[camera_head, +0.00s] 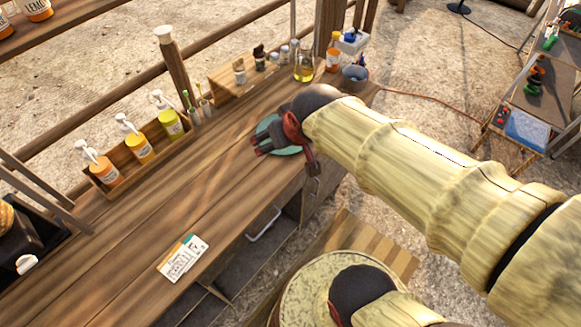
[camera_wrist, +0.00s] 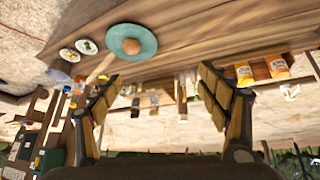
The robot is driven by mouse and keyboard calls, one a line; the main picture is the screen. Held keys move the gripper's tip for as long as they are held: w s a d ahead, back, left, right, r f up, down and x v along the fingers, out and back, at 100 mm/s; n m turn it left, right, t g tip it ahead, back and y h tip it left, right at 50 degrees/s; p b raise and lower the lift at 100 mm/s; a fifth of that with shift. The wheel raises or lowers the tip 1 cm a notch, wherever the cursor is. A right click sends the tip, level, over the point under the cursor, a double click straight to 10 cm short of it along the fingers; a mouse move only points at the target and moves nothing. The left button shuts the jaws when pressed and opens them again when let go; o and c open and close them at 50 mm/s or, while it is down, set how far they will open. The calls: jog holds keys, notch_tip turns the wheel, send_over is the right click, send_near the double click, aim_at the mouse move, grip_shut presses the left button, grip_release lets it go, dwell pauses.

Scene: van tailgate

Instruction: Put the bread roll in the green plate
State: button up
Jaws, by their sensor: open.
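The green plate (camera_wrist: 147,38) lies on the wooden counter in the wrist view. The bread roll (camera_wrist: 131,46), small, round and brown, appears to sit inside the plate. In the head view the plate (camera_head: 262,128) is partly covered by my gripper, and I cannot make out the roll there. My gripper (camera_wrist: 160,84) is open in the wrist view, its two fingers wide apart with nothing between them. The plate and roll appear beyond the fingertips, a little left of the gap. In the head view my gripper (camera_head: 284,145) is over or beside the plate.
Pump bottles (camera_head: 134,139) stand in a wooden holder along the counter's back. A wooden rack with small jars (camera_head: 239,72), an oil flask (camera_head: 304,66) and a grey bowl (camera_head: 355,73) are beyond the plate. Cards (camera_head: 183,258) lie on the near counter, which is otherwise mostly clear.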

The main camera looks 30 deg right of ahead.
jog(key=s+a+r, duration=0.1)
jog(key=s+a, duration=0.1)
jog(key=s, duration=0.3)
jog(key=s+a+r+g, duration=0.1)
jog(key=s, duration=0.4)
jog(key=shift+s+a+r+n+y, duration=0.3)
jog(key=shift+s+a+r+y, duration=0.05)
jog(key=shift+y, duration=0.05)
